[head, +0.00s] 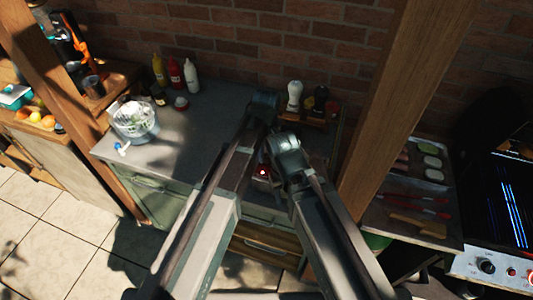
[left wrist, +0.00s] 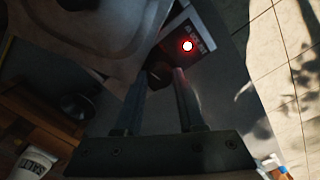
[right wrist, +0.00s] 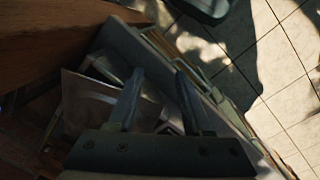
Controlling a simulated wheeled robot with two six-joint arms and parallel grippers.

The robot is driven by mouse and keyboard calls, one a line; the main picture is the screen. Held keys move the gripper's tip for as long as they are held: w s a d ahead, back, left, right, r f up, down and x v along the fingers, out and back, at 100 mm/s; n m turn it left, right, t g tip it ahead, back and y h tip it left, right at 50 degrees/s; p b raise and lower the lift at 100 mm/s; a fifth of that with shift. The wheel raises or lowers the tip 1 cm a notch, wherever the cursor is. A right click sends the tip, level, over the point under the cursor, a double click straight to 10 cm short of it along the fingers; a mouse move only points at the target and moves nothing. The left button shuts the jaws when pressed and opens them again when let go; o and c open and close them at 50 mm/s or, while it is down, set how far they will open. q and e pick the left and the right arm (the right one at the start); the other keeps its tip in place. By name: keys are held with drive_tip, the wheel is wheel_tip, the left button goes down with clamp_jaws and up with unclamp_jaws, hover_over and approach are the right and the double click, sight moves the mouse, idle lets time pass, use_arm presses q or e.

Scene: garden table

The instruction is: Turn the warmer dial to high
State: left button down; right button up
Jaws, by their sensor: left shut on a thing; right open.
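The warmer shows in the head view as a small box with a lit red light (head: 263,172), between my two arms. In the left wrist view its dark front panel (left wrist: 204,57) carries the glowing red light and pale lettering too small to read. The dark round dial (left wrist: 158,74) is beside the light, at the fingertips of my left gripper (left wrist: 160,84). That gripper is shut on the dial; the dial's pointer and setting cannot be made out. My right gripper (right wrist: 159,74) is open and empty beside the counter. In the head view the arms hide most of the warmer.
Sauce bottles (head: 174,75) and a glass bowl (head: 133,120) stand on the counter's left. Shakers (head: 295,95) stand in a wooden rack behind my arms. A wooden post (head: 400,90) rises on the right. The counter's left middle is clear.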

sight(267, 156)
use_arm(q)
drive_tip(key=m, duration=0.7)
idle(0.6)
drive_tip(key=c, duration=0.5)
unclamp_jaws()
drive_tip(key=shift+r, duration=0.15)
wheel_tip(267, 156, up, 14)
drive_tip(key=p, duration=1.3)
drive_tip(key=shift+f+p, duration=0.25)
drive_tip(key=shift+p, duration=0.15)
